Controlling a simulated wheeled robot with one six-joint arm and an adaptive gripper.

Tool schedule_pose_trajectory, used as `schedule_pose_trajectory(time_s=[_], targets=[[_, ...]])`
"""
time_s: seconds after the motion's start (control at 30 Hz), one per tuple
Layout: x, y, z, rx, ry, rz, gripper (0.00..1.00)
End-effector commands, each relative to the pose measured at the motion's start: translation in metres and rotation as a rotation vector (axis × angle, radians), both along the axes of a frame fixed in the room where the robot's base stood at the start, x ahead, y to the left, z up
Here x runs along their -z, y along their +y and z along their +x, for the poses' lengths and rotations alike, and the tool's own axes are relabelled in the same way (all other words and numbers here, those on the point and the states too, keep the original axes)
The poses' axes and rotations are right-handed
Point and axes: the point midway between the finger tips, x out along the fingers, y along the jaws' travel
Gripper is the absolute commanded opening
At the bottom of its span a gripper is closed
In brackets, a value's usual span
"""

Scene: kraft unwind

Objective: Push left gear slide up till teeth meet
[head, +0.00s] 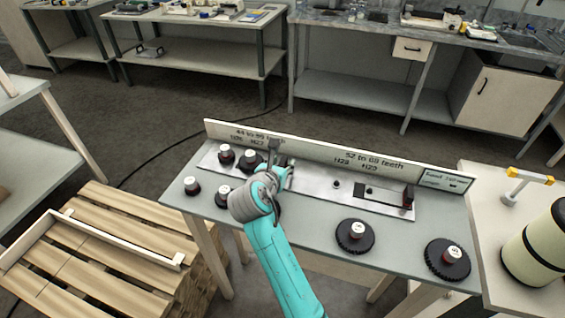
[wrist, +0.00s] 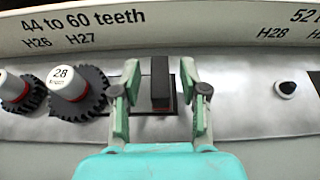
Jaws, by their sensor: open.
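The left slide's upright black handle (wrist: 160,82) stands over a dark slot in the metal plate (wrist: 235,98). My gripper (wrist: 159,74) is open, with one finger on each side of the handle; gaps show between the fingers and the handle. Left of it in the wrist view is a dark gear with a white cap marked 28 (wrist: 75,92). A second dark gear (wrist: 18,93) sits at the left edge, very close to it; whether their teeth touch I cannot tell. In the head view my gripper (head: 281,168) hides most of the left slide.
A pale board (head: 310,150) with lettering stands behind the plate. On the right are a bare post (head: 336,184) and another slide (head: 385,195). Loose gears lie along the front of the table, two small ones at left and large ones (head: 355,236) (head: 447,259) at right.

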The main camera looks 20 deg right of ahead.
Motion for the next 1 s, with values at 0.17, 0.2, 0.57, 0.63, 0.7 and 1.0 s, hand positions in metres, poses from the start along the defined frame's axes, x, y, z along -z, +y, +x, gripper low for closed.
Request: schedule_pose_trajectory(time_s=[0.17, 0.2, 0.57, 0.63, 0.7, 1.0], targets=[[0.003, -0.004, 0.006, 0.000, 0.000, 0.000, 0.44], [0.003, -0.004, 0.006, 0.000, -0.001, 0.001, 0.44], [0.003, -0.004, 0.006, 0.000, -0.001, 0.001, 0.04], [0.003, -0.004, 0.006, 0.000, -0.001, 0.001, 0.00], [0.003, -0.004, 0.006, 0.000, -0.001, 0.001, 0.00], [0.002, 0.016, 0.020, -0.002, 0.000, 0.001, 0.00]])
